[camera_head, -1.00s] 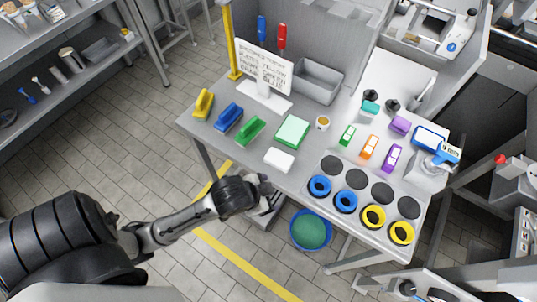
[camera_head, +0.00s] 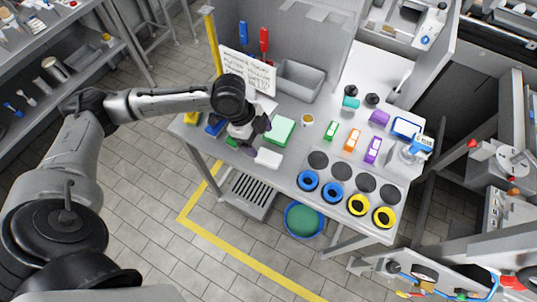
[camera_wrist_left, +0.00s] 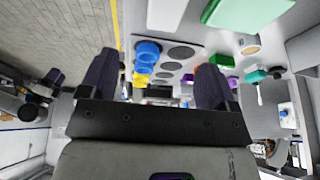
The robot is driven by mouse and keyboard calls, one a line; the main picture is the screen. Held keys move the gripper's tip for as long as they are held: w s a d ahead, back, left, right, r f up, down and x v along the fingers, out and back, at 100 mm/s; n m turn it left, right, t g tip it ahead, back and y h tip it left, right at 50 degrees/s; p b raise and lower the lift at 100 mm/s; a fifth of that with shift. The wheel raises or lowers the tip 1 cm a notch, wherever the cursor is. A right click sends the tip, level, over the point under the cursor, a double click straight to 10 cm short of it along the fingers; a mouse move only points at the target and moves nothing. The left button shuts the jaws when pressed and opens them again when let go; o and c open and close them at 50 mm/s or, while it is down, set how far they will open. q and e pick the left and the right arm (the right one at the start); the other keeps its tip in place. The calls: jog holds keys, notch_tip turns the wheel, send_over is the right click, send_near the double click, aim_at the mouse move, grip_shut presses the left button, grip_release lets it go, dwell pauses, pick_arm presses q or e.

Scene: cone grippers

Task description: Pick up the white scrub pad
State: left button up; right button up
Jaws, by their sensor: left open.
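The white scrub pad (camera_head: 268,158) lies flat near the front edge of the table, in front of the light green block. In the left wrist view the white pad (camera_wrist_left: 167,14) is cut off by the top edge. My left gripper (camera_head: 259,138) is over the table, just behind and left of the pad in the head view. Its two dark fingers stand apart with nothing between them in the left wrist view (camera_wrist_left: 158,78). I cannot tell its exact height above the table. My right gripper is not in view.
A light green block (camera_head: 281,130) sits beside my left gripper. The blue brush (camera_head: 215,128) and green brush are partly hidden by my arm. Blue and yellow rings (camera_head: 308,180) lie to the right. A sign (camera_head: 247,70) and grey bin (camera_head: 299,82) stand behind.

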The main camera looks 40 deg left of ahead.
aim_at(268, 156)
pick_arm(q)
jog(key=x, duration=0.3)
jog(key=a+b+x, duration=0.1)
jog(key=x, duration=0.2)
jog(key=shift+w+f, duration=0.2)
jog(key=shift+f, duration=0.4)
jog(key=shift+b+x, duration=0.45)
jog(key=shift+x, duration=1.8)
jog(key=shift+a, duration=0.1)
jog(key=c, duration=1)
